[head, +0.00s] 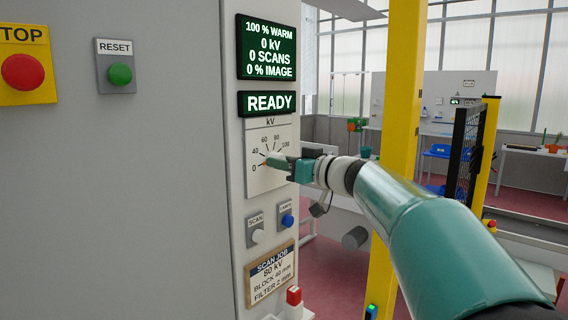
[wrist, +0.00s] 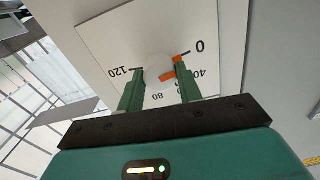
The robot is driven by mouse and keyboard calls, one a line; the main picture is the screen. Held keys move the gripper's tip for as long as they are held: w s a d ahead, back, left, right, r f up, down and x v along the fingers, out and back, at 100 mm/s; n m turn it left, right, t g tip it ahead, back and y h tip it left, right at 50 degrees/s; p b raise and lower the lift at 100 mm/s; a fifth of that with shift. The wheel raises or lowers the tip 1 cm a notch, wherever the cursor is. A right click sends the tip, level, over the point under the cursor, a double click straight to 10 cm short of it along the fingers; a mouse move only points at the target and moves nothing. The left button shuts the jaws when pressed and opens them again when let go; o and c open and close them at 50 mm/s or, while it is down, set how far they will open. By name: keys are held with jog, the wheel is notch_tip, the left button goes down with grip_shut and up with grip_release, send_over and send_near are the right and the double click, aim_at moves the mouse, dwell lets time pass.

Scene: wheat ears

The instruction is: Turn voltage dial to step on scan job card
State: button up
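The voltage dial is a pale round knob (wrist: 158,72) with orange marks on a white scale plate (head: 258,142). Its orange pointer is near the 0 mark in the wrist view. My gripper (wrist: 160,82) has its two green fingers on either side of the knob; I cannot tell whether they press on it. In the head view my gripper (head: 278,162) is at the plate and hides part of the dial. The scan job card (head: 271,274) below reads 80 kV, block 40 mm; the filter line is partly unclear. The display (head: 268,46) reads 0 kV.
A READY sign (head: 267,103) is above the dial plate. A SCAN button (head: 257,236) and a blue lamp button (head: 287,220) sit below it. A red stop button (head: 22,72) and green reset button (head: 120,74) are at left. A yellow post (head: 398,120) stands right of the panel.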

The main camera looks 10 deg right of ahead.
jog(key=shift+m, duration=0.4)
jog(key=m, duration=2.3)
dwell(0.4)
jog(key=o, duration=1)
